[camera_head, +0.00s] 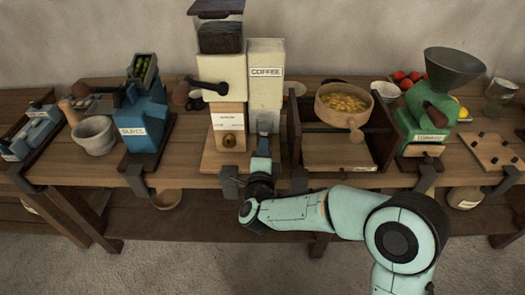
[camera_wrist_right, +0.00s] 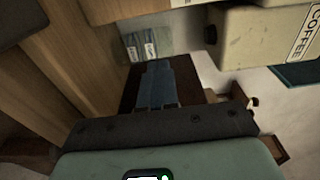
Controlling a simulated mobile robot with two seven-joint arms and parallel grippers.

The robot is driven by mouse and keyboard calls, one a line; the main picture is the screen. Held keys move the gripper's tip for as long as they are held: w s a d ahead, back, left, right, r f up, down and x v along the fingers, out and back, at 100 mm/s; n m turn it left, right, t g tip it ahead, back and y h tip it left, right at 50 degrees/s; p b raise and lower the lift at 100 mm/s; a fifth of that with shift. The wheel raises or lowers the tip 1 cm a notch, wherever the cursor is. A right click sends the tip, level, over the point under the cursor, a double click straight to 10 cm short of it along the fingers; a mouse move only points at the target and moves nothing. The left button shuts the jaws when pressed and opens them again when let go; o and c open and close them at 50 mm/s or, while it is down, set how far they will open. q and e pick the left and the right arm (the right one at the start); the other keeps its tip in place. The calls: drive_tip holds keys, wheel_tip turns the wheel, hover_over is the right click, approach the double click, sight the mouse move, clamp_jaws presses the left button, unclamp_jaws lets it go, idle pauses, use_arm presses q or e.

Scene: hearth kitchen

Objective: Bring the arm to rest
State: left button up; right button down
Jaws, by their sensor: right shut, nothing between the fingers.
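My right arm comes in from the lower right in the head view. Its right gripper (camera_head: 262,143) points toward the back of the bench, low in front of the white COFFEE canister (camera_head: 266,85). It stands just right of the wooden base of the cream coffee machine (camera_head: 222,80). In the right wrist view the blue fingers of the gripper (camera_wrist_right: 158,72) are together, with nothing held between them. The COFFEE canister (camera_wrist_right: 262,38) shows there at the upper right. I cannot tell whether the gripper touches anything. My left gripper is not in view.
A wooden box with a round bowl (camera_head: 343,104) stands right of the gripper. A green TOMATO mill (camera_head: 432,105), a blue OLIVES press (camera_head: 145,115) and a grey mortar (camera_head: 94,135) share the wooden bench (camera_head: 195,180). Clamps line its front edge. The floor (camera_head: 190,262) in front is clear.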

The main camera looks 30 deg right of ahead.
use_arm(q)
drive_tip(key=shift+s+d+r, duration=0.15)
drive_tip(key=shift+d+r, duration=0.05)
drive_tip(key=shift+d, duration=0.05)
use_arm(e)
drive_tip(key=v, duration=0.9)
drive_tip(key=shift+s+a, duration=0.2)
drive_tip(key=shift+s, duration=0.05)
